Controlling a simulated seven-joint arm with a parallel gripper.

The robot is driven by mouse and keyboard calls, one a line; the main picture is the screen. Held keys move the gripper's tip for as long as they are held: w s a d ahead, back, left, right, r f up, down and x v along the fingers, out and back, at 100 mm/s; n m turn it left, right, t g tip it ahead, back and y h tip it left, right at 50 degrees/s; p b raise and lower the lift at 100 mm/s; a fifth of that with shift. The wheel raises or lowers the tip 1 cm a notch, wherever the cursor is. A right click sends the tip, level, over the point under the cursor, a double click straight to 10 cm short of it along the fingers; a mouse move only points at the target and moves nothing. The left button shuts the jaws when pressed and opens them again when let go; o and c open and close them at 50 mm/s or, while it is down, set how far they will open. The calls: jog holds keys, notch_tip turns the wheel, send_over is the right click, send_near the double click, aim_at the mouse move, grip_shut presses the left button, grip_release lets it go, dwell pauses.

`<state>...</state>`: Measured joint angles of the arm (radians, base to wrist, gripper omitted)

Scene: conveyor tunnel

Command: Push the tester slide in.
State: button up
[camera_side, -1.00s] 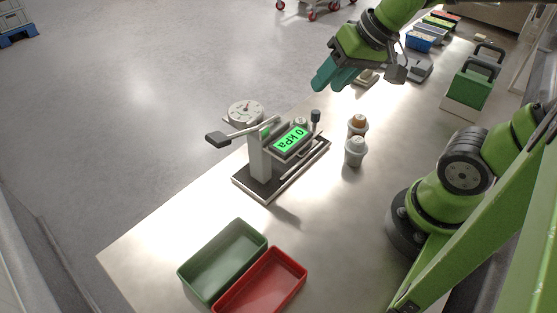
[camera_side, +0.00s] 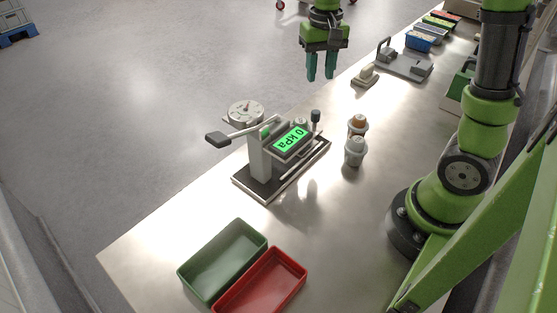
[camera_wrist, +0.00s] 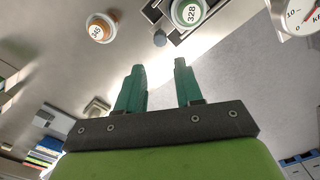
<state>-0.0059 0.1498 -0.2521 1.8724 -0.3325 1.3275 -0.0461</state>
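The tester (camera_side: 262,165) stands on a dark base plate on the bench, with a lever ending in a dark grip at its left and a green display reading 0 kPa. Its slide carries an upright dark knob (camera_side: 315,116) at the far end; the knob shows from above in the wrist view (camera_wrist: 159,38). A pale jar (camera_side: 299,122) sits beside the knob, partly hidden behind the display; the wrist view shows a jar top marked 328 (camera_wrist: 188,12) there. My gripper (camera_side: 320,79) is open and empty, fingers downward, above and beyond the knob, touching nothing.
Two jars (camera_side: 355,152) stand right of the tester, one with a brown top. A round gauge (camera_side: 245,113) is behind it. Green (camera_side: 222,262) and red (camera_side: 262,287) trays lie in front. A small beige block (camera_side: 365,76) and grey device (camera_side: 404,66) are behind, right.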

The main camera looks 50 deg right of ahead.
aim_at(316, 112)
notch_tip(316, 112, down, 11)
jog(key=shift+f, duration=0.1)
dwell(0.3)
grip_shut()
